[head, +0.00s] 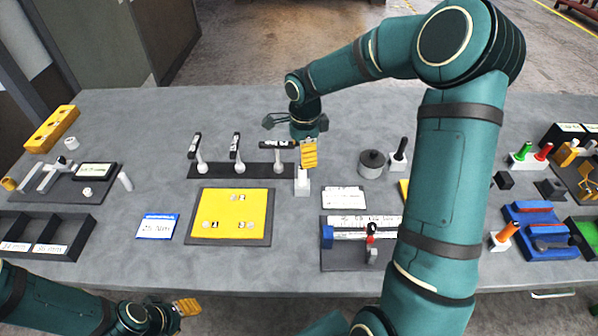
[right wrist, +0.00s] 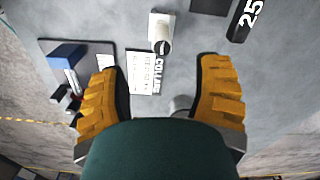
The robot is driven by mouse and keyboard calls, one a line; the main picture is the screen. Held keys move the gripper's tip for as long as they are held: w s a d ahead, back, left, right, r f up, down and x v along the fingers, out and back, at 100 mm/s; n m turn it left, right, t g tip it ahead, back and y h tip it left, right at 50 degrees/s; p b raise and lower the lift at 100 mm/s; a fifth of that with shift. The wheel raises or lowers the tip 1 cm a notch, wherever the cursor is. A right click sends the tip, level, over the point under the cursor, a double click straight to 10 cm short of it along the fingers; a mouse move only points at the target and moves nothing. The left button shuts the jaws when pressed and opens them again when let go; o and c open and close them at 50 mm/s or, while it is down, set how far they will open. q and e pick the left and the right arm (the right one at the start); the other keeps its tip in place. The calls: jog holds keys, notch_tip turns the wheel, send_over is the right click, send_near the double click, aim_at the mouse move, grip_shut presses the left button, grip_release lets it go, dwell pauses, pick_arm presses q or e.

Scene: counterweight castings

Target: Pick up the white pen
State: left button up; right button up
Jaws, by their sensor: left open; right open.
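The white pen (head: 303,174) seems to stand upright in a small white stand (head: 302,189), right of the yellow board. In the right wrist view the pen (right wrist: 165,46) and its stand (right wrist: 159,22) show ahead of the fingers, slightly left of centre. My right gripper (head: 300,143) is open above and behind the pen in the head view, with one orange finger overlapping the pen's upper end. My left gripper (head: 183,308) is open at the lower left, off the table's front edge, away from the pen.
A dark rack with several levers (head: 236,170) is left of the pen. A yellow board (head: 205,210) and white card (head: 344,198) lie nearby. A round dark weight (head: 371,163) and a black pen in a stand (head: 399,156) are to the right. My right arm covers part of the table.

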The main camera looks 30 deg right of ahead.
aim_at(302, 181)
notch_tip(302, 181, down, 7)
jog(key=shift+r, duration=0.15)
jog(key=shift+w+a+f, duration=0.15)
jog(key=shift+f, duration=2.25)
grip_shut()
